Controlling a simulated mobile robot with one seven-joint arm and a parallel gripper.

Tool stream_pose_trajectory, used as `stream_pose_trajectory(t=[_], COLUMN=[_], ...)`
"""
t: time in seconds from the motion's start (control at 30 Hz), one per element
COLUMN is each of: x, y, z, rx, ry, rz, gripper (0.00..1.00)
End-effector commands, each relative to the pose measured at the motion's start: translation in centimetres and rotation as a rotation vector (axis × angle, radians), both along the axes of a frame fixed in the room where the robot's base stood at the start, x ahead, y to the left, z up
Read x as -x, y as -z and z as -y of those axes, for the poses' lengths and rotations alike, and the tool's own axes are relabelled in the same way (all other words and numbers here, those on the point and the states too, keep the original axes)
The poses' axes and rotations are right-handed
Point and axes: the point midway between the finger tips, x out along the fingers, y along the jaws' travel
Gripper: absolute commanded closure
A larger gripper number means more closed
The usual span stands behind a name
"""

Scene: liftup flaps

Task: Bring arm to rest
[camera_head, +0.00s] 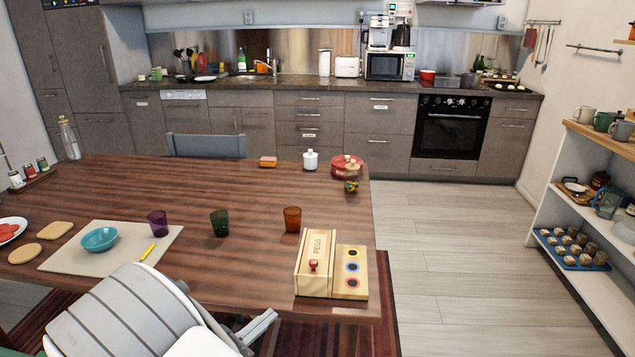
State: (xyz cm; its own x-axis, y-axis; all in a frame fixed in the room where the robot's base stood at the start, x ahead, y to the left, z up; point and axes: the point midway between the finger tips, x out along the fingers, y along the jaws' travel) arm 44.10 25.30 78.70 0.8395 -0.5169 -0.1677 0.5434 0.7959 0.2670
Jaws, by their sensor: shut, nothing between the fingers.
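Parts of my own arm, pale grey and white, fill the lower left of the head view, close to the camera and in front of the table's near edge. My gripper (268,320) shows as a small grey end piece at the lower middle, left of the wooden peg box. It looks shut and empty. Much of the arm is cut off by the bottom of the picture.
The wooden table (220,262) holds a peg box (316,255), an orange cup (292,219), a green cup (219,223), a purple cup (158,223) and a teal bowl (99,239). An open shelf (575,210) stands right. Floor between is clear.

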Motion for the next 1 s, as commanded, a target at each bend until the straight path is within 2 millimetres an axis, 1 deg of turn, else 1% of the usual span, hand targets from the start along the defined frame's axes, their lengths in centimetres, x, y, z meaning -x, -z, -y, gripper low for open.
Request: stream_pose_trajectory(t=[0.03,0.2,0.3,0.37,0.5,0.6,0.8,1.0], x=[-0.4,0.0,0.8,1.5,3.5,5.1,8.7,12.3], y=[-1.6,-5.2,-7.0,-8.0,-10.2,-11.6,-14.1,-16.4], z=[2.1,8.4,11.8,13.6,17.4,19.7,23.0,24.8], rx=[-0.064,-0.263,-0.385,-0.461,-0.641,-0.774,-1.050,-1.338], ry=[0.083,0.333,0.473,0.552,0.729,0.846,1.054,1.218], rz=[-0.004,-0.026,-0.030,-0.032,-0.023,-0.011,0.037,0.111], gripper=[1.00,1.00,1.00,1.00,1.00,1.00,1.00,1.00])
